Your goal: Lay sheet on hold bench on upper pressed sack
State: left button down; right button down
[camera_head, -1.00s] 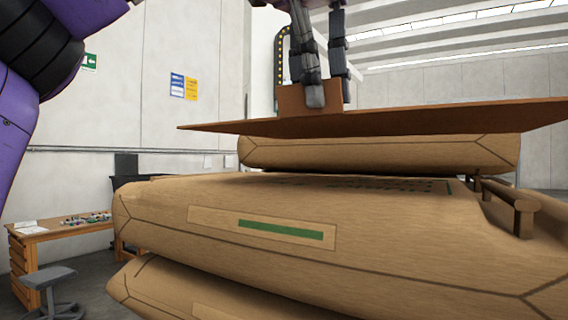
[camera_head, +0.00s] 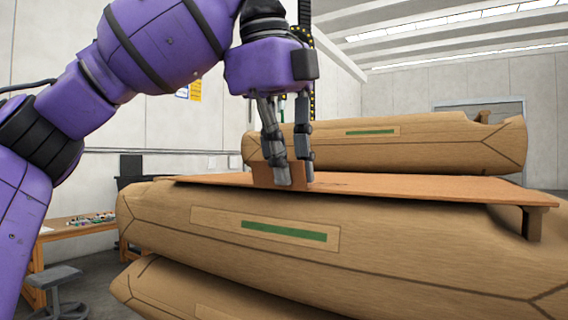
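The sheet (camera_head: 400,184), thin, flat and brown with an upright tab (camera_head: 262,176) at its near left, lies nearly level along the top of the upper sack (camera_head: 400,235) in the near stack. This sack is plump and tan with a green-striped label. My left gripper (camera_head: 295,182) comes down from above with its fingers around the tab, one on the near side, and looks shut on it. Whether the far side of the sheet touches the sack is hidden. My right gripper is not in view.
Another sack (camera_head: 390,148) stands behind the sheet. A lower sack (camera_head: 190,295) is under the near one. A wooden post (camera_head: 536,222) shows at the right end. A workbench (camera_head: 75,232) and grey stool (camera_head: 55,278) are at left.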

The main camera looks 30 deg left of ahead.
pick_arm(q)
jog(key=shift+s, duration=0.1)
jog(key=c, duration=2)
grip_release()
jog(key=shift+v, duration=6.05)
jog(key=shift+f, duration=0.1)
